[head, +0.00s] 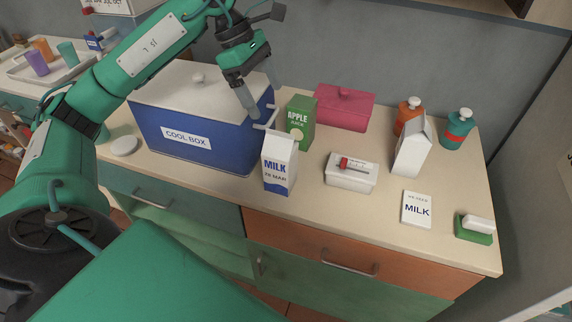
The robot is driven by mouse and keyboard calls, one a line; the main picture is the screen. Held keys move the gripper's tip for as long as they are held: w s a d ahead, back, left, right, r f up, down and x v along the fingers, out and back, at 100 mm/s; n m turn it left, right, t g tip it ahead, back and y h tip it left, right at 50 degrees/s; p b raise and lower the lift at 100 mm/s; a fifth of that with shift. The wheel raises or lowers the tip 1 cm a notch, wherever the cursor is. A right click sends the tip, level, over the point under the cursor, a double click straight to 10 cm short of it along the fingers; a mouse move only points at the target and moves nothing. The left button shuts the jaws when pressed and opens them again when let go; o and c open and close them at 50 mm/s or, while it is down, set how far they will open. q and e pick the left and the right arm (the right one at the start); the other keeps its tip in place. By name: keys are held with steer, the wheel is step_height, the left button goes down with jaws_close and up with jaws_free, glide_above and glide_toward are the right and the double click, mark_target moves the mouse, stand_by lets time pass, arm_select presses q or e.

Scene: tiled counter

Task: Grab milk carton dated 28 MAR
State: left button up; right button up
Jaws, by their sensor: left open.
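A white and blue milk carton (279,166) stands upright on the counter in front of the blue cool box's right end. Its face reads MILK with a MAR date below; the day digits are too small to read surely. A second white gable-topped carton (411,150) stands farther right, with no readable date on the sides I see. My left gripper (264,102) is open and empty, fingers pointing down, above and behind the first carton, near the cool box's right end. It appears apart from the carton. My right gripper is not in view.
The cool box (190,115) is at left, a pink box (344,106) behind. A small white box (350,172), a MILK card (416,209), two bottles and a green-based brush (474,228) are to the right.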

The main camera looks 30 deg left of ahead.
arm_select(q)
glide_above(283, 141)
steer(key=a, duration=0.2)
step_height(283, 141, down, 7)
steer(key=shift+p, duration=0.3)
steer(key=shift+a+p+x, duration=0.2)
steer(key=shift+p+x, duration=0.15)
steer(key=shift+x, duration=1.15)
steer(key=shift+a+p+x, duration=0.15)
steer(key=shift+p+x, duration=0.15)
steer(key=shift+x, duration=1.2)
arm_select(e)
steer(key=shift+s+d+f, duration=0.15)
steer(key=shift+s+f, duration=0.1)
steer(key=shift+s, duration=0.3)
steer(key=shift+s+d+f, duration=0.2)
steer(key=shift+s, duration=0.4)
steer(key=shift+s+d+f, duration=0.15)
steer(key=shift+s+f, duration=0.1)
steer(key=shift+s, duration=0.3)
arm_select(q)
steer(key=shift+f, duration=0.15)
steer(key=c, duration=1.8)
steer(key=shift+w, duration=0.1)
jaws_close()
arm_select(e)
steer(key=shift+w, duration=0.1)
